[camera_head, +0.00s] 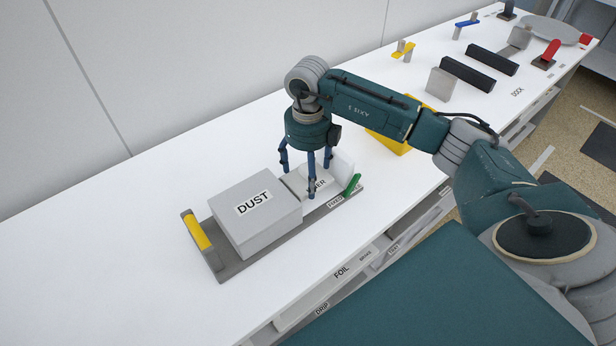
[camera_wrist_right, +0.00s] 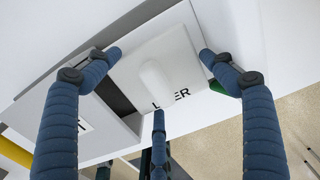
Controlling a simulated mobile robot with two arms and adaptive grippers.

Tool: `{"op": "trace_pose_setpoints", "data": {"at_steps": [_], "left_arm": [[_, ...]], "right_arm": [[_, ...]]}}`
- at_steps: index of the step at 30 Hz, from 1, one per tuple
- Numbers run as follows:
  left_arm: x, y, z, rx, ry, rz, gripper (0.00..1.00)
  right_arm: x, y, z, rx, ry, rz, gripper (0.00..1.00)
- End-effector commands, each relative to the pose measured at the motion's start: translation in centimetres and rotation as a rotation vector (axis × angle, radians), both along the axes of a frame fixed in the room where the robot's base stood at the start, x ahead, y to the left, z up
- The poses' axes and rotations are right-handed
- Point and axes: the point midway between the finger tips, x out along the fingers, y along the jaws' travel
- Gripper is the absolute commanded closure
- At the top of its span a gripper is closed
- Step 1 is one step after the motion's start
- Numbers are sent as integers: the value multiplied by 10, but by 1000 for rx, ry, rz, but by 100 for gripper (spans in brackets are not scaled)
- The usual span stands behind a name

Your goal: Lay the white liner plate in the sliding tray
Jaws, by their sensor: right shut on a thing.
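The white liner plate (camera_head: 318,186), marked "LINER" with part of the word hidden, is at the right end of the grey tray (camera_head: 232,270). My right gripper (camera_head: 309,178) points down and is shut on it. In the right wrist view the plate (camera_wrist_right: 180,55) lies between my three blue fingers (camera_wrist_right: 158,76), with a white rounded knob in its middle. A dark gap shows at the plate's left edge. I cannot tell whether the plate rests on the tray or hangs just above it. My left gripper is not in view.
A grey box marked "DUST" (camera_head: 255,210) fills the tray's left part. A yellow bar (camera_head: 196,230) and a green handle (camera_head: 352,185) stand at the tray's ends. A yellow block (camera_head: 388,143) is behind my right arm. The white bench is clear at left.

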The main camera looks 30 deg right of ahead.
Motion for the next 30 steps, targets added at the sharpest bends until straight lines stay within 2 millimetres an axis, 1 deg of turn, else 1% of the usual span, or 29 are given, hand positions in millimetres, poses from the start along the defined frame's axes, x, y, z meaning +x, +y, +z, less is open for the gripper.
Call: {"op": "trace_pose_setpoints", "data": {"at_steps": [1, 4, 6, 12, 16, 17, 18, 25, 28, 30], "left_arm": [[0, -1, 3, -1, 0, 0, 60], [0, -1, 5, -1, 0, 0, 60], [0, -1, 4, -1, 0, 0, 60], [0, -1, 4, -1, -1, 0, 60], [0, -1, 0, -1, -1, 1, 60], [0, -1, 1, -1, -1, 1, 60], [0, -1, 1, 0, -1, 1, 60], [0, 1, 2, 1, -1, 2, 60], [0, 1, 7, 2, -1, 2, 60], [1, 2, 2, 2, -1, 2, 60]], "right_arm": [[-1, 1, -8, 1, 5, -1, 49], [-1, 1, -21, 1, 3, -1, 49], [0, 1, -24, 1, 0, -1, 49], [0, 0, -24, 1, -1, 0, 49], [0, 0, -29, 1, -1, 0, 49], [0, 0, -28, 1, 0, 0, 12], [0, 0, -28, 0, 0, 0, 10], [0, -1, -27, -1, 0, -2, 10], [0, -1, -20, -2, -1, -2, 10], [1, -1, -15, -3, -3, -2, 10]]}}
